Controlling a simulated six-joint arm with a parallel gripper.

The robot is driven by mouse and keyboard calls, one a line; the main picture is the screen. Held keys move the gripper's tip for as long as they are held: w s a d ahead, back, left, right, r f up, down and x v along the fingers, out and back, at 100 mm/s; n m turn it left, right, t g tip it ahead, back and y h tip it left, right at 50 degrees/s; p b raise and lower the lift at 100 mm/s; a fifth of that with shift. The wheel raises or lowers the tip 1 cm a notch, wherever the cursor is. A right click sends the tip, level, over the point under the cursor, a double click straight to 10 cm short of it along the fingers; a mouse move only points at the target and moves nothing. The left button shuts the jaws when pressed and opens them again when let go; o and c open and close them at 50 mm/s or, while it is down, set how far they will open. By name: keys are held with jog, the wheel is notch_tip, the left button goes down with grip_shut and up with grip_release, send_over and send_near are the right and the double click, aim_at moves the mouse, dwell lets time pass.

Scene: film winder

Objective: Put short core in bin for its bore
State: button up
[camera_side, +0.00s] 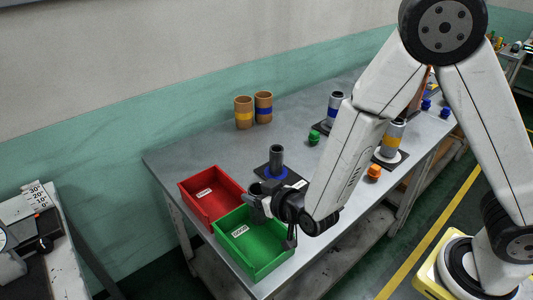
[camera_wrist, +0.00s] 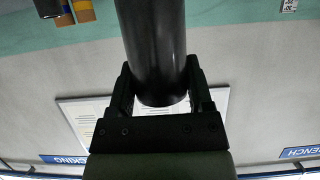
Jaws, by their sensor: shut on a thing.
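My gripper (camera_side: 262,207) is over the green bin (camera_side: 270,262), near its back edge. In the wrist view my gripper (camera_wrist: 160,100) is shut on a dark, smooth, round core (camera_wrist: 152,45), one jaw on each side. One end of the core shows between the jaws; the other runs out of the picture. In the side view the held core is small and dark, partly hidden by the gripper, so its bore cannot be made out. The red bin (camera_side: 196,210) stands beside the green one, further back. Both bins have white labels, too small to read, and look empty where visible.
A dark upright post with a blue collar (camera_side: 276,173) stands on a dark plate just behind my gripper. Two brown cores (camera_side: 244,113) stand at the back. Further right are two more stations with grey cores and green (camera_side: 314,138), orange (camera_side: 374,172) and blue small parts.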

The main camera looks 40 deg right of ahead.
jog(key=shift+f, duration=0.15)
jog(key=shift+f, duration=2.85)
jog(key=o, duration=1.3)
jog(key=shift+c, duration=0.2)
jog(key=shift+s, duration=0.15)
jog(key=v, duration=0.7)
jog(key=shift+s+r, duration=0.2)
jog(key=shift+s, duration=0.05)
